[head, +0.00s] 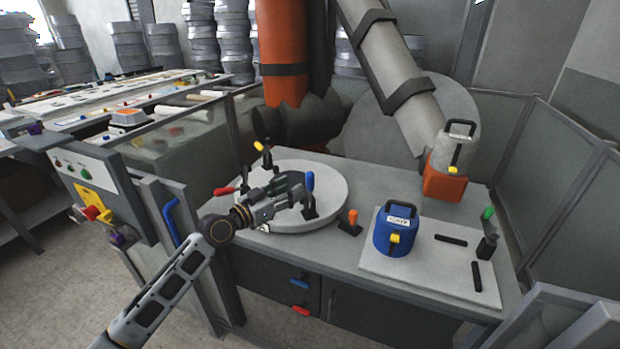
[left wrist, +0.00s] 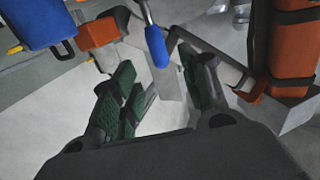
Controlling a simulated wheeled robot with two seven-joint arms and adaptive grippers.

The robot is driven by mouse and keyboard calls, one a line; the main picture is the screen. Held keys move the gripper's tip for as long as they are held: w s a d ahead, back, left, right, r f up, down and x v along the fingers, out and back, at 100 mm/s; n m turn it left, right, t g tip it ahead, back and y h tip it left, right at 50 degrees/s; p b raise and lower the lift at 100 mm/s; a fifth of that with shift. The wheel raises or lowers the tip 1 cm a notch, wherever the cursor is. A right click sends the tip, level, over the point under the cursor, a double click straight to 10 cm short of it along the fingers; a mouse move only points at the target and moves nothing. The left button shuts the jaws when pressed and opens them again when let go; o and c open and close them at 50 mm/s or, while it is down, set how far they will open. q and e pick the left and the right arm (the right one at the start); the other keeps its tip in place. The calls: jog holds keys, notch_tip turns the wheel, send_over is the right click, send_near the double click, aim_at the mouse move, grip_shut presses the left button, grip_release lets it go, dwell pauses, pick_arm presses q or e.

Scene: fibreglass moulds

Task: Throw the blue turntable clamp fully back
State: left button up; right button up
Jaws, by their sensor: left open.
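The blue turntable clamp (head: 309,181) stands at the right front of the round grey turntable (head: 333,198), its blue handle upright above a dark base. My left gripper (head: 284,188) reaches over the turntable from the left, just left of the blue handle. In the left wrist view the gripper (left wrist: 162,85) is open, with green-padded fingers apart. The blue handle (left wrist: 157,46) shows between and beyond the fingertips on a metal lever; I cannot tell whether a finger touches it. My right gripper is not in view.
A red-handled clamp (head: 226,190) and a yellow-handled clamp (head: 259,146) stand on the turntable's left and back. An orange-handled clamp (head: 353,218) stands on the bench right of it. A blue canister (head: 389,236) sits on a pale board. An orange column (head: 283,60) rises behind.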

aim_at(307, 179)
pick_arm(q)
jog(key=x, duration=0.7)
jog(key=shift+s+p, duration=0.1)
jog(key=shift+p, duration=0.25)
jog(key=shift+x, duration=1.1)
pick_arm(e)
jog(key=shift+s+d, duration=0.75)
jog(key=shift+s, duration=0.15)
pick_arm(q)
jog(key=c, duration=0.9)
grip_shut()
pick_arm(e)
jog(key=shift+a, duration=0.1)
